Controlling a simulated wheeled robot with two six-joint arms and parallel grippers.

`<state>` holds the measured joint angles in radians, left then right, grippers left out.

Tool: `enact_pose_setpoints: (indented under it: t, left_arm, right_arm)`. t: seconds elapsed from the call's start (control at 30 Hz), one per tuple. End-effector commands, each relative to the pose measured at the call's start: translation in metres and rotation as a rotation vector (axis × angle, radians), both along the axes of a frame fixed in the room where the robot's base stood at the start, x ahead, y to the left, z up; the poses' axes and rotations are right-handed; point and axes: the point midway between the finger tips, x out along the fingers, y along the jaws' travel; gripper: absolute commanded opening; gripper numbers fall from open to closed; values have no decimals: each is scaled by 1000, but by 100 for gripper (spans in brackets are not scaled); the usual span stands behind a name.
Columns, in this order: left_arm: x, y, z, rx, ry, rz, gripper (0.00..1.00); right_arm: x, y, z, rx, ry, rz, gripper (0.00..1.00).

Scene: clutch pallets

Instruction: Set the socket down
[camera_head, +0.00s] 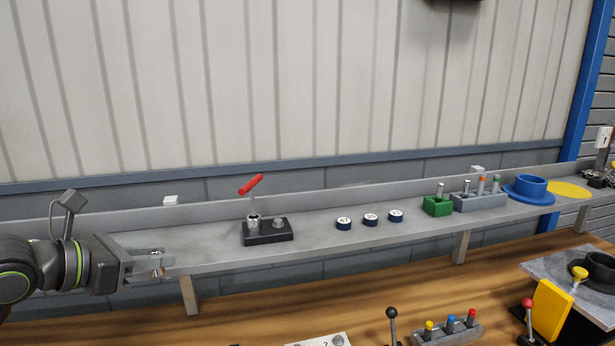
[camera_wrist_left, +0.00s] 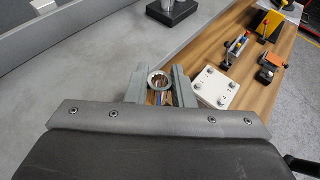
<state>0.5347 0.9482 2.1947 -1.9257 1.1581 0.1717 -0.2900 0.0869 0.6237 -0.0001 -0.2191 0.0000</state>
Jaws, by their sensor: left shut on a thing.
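The socket (camera_wrist_left: 158,79) is a small metal ring-topped piece between the fingers of my left gripper (camera_wrist_left: 160,88) in the left wrist view. In the head view my left gripper (camera_head: 155,263) is at the far left, over the front edge of the grey shelf (camera_head: 205,252), shut on the socket (camera_head: 156,273). The socket's lower part is hard to make out. A black block (camera_head: 267,233) stands on the shelf to the right of the gripper. It carries a red-handled tool (camera_head: 250,185) on a metal post and a short metal stud (camera_head: 279,223).
Three dark blue labelled discs (camera_head: 370,219), a green block (camera_head: 437,206), a grey rack (camera_head: 480,202) and a blue ring (camera_head: 529,190) stand farther right. The shelf between gripper and black block is clear. A wooden bench (camera_head: 240,318) with fixtures lies below.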

Motion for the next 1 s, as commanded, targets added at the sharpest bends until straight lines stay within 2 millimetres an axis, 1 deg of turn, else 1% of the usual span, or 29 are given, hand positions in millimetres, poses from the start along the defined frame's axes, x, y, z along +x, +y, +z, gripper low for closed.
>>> enact_pose_setpoints:
  t: [0.03,0.07,0.17,0.3,0.4,0.5,0.6,0.7,0.83,1.0]
  left_arm:
    - [-3,-2,-13,-2,8,-17,0]
    - [-5,-4,-20,-4,8,-29,0]
    - [-16,-11,-49,-6,9,-79,0]
    - [-39,-23,-98,-9,12,-162,0]
    - [-59,-31,-128,-10,10,-212,0]
    - [-79,-38,-152,-8,9,-249,0]
    - [-96,-43,-169,-6,6,-273,0]
    - [-107,-46,-180,-4,3,-284,0]
    - [-114,-48,-186,-1,1,-291,0]
    - [-115,-48,-187,0,-1,-292,0]
  right_arm:
    - [0,-1,0,-1,0,1,36]
    - [0,-1,0,-2,0,1,36]
    - [-4,-1,0,-1,5,-1,36]
    - [-12,1,0,1,16,-3,36]
    - [-13,3,-1,4,17,-5,36]
    - [-13,7,-1,8,17,-7,36]
    - [-12,10,-1,13,17,-7,36]
    - [-12,12,-1,15,17,-8,36]
    - [-12,11,-1,15,16,-8,36]
    - [-10,9,-1,11,14,-6,36]
